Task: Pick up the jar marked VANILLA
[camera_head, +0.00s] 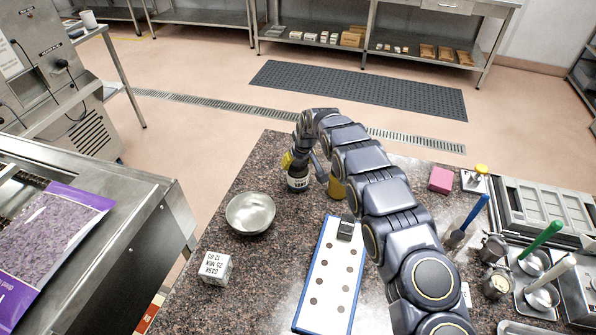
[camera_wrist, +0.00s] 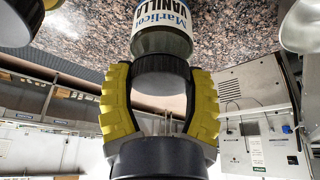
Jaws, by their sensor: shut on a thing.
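The jar marked VANILLA (camera_wrist: 162,38) is at the top middle of the wrist view, with a white and blue label and a dark lid. My gripper (camera_wrist: 160,84) has its yellow pads shut on both sides of the lid. In the head view the jar (camera_head: 298,183) is near the back left of the speckled counter, below my gripper (camera_head: 296,161). The label is too small to read there. I cannot tell whether its base touches the counter.
A second jar (camera_head: 337,189) with yellowish contents stands just right of it, partly hidden by my arm. A metal bowl (camera_head: 250,213) is to the left and nearer. A clipboard (camera_head: 330,275), a white printed cube (camera_head: 215,268) and a pink block (camera_head: 440,180) are also on the counter (camera_head: 262,165).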

